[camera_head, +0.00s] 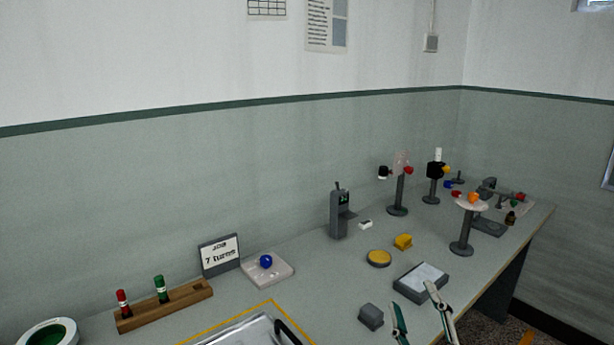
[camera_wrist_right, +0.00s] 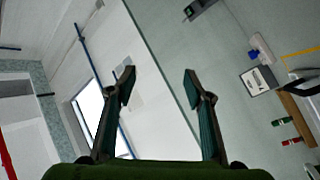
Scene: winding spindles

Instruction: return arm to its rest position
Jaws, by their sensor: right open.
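My right gripper (camera_head: 418,304) is open and empty at the bottom right of the head view, with its two fingers apart in front of the table's near edge. In the right wrist view the open fingers (camera_wrist_right: 158,86) point at the wall and room, with nothing between them. My left gripper is not in view.
A wooden rack (camera_head: 165,307) is at left.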

